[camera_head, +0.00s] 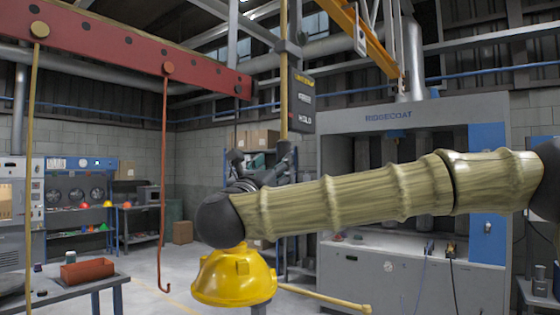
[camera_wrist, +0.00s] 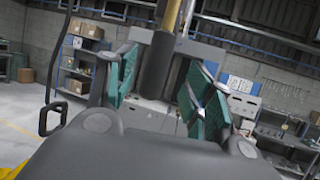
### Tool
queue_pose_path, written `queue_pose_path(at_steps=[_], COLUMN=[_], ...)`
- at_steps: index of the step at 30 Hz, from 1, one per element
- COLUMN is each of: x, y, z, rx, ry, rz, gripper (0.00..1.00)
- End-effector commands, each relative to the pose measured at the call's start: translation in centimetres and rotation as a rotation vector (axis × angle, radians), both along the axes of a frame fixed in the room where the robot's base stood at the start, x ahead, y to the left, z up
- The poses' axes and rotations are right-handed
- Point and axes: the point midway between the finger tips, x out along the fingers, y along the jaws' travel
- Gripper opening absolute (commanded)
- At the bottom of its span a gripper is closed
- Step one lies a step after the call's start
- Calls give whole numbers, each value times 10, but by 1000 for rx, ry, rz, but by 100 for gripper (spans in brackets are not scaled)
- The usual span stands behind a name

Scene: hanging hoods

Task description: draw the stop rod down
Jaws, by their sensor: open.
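I cannot read a label saying which is the stop rod. My gripper (camera_head: 262,165) is raised in the middle, right of the red rod and apart from it. In the wrist view my gripper (camera_wrist: 162,88) has its green-padded fingers spread. A dark upright bar (camera_wrist: 158,65) shows between them; I cannot tell whether it touches them.
A black box marked HOLD (camera_head: 301,102) hangs beside a yellow post (camera_head: 283,70), above right of my gripper. A yellow dome (camera_head: 235,275) is below my arm. A table with a red tray (camera_head: 87,270) stands at lower left. A grey booth (camera_head: 350,265) stands behind.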

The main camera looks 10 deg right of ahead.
Motion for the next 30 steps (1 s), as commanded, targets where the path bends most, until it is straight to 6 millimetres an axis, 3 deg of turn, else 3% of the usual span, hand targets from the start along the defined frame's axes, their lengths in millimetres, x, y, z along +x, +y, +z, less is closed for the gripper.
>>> queue_pose_path(at_steps=[9,30], x=[-27,-29], y=[17,23], z=[-14,-15], rx=[0,0], ry=[1,1], rz=[0,5], gripper=[52,52])
